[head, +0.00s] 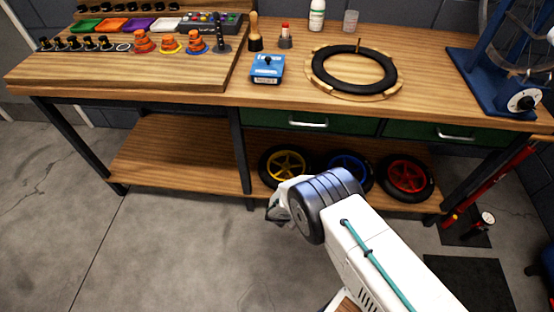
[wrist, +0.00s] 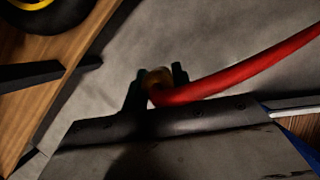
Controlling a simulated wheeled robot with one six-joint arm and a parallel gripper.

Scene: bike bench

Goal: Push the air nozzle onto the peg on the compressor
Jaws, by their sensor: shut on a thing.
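My gripper (head: 277,212) is in front of the bench's lower shelf, partly hidden by my own arm. In the wrist view my gripper (wrist: 158,82) is shut on the air nozzle (wrist: 157,77), which shows as a dark brassy end on a red hose (wrist: 240,74). The hose curves away to the upper right. The nozzle and hose are not visible in the head view. I cannot make out the compressor or its peg in either view. A blue object (head: 549,262) is cut off at the right edge of the head view, and I cannot tell what it is.
The wooden bench (head: 200,93) has a lower shelf (head: 180,150) bearing yellow (head: 285,163), blue and red (head: 407,175) wheels. A black bench leg (head: 240,150) stands nearby. A red pump-like object with a gauge (head: 487,218) leans at right. The floor at left is clear.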

